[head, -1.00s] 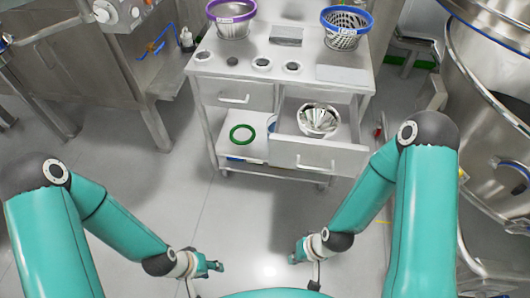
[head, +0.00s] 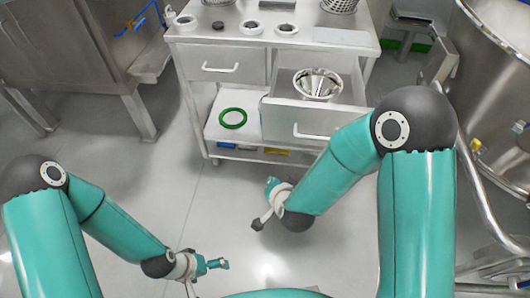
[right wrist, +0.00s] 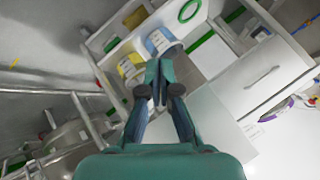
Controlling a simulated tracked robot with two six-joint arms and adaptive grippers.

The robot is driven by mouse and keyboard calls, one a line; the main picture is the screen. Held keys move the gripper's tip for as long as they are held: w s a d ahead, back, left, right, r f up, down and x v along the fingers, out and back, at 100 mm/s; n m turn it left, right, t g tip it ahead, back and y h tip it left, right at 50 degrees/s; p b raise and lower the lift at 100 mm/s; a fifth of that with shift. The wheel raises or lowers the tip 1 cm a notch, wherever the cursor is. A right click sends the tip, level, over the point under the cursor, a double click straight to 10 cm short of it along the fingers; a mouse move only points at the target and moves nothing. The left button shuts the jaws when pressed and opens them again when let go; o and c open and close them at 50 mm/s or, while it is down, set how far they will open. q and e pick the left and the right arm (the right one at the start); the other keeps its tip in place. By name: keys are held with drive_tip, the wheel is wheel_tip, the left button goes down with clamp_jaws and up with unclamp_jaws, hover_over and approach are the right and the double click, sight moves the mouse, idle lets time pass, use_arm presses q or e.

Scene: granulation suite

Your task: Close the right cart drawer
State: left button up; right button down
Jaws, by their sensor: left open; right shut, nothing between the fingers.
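The right cart drawer (head: 285,116) is pulled out from the pale metal cart (head: 186,52), and its handle (head: 312,134) is partly covered by my right arm. A shiny steel fluted bowl (head: 318,84) sits in the drawer. My right gripper (head: 271,186) is shut and empty, below and in front of the drawer, apart from it. In the right wrist view its closed fingers (right wrist: 161,77) point towards the cart, seen at a tilt. My left gripper (head: 219,264) is open and empty, low over the floor, away from the cart.
The left cart drawer (head: 220,68) is shut. A green ring (head: 233,118) lies on the cart's lower shelf. Several small round parts stand on the cart top. A large steel vessel (head: 500,70) stands at the right. The floor (head: 185,205) before the cart is clear.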

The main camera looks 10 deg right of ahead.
drive_tip(key=w+a+r+m+t+h+b, duration=0.2)
drive_tip(key=w+a+r+m+t+b, duration=0.25)
drive_tip(key=b, duration=0.55)
drive_tip(key=m+t+h+b, duration=0.4)
drive_tip(key=m+b, duration=0.4)
approach(266, 126)
drive_tip(key=b+x, duration=0.1)
drive_tip(key=x, duration=0.5)
drive_tip(key=shift+s, duration=0.1)
use_arm(q)
wheel_tip(266, 126, down, 23)
drive_tip(key=shift+r, duration=0.15)
use_arm(e)
drive_tip(key=shift+w+d+r, duration=0.15)
drive_tip(key=shift+w+d, duration=0.1)
drive_tip(key=shift+w, duration=0.4)
drive_tip(key=shift+w, duration=0.1)
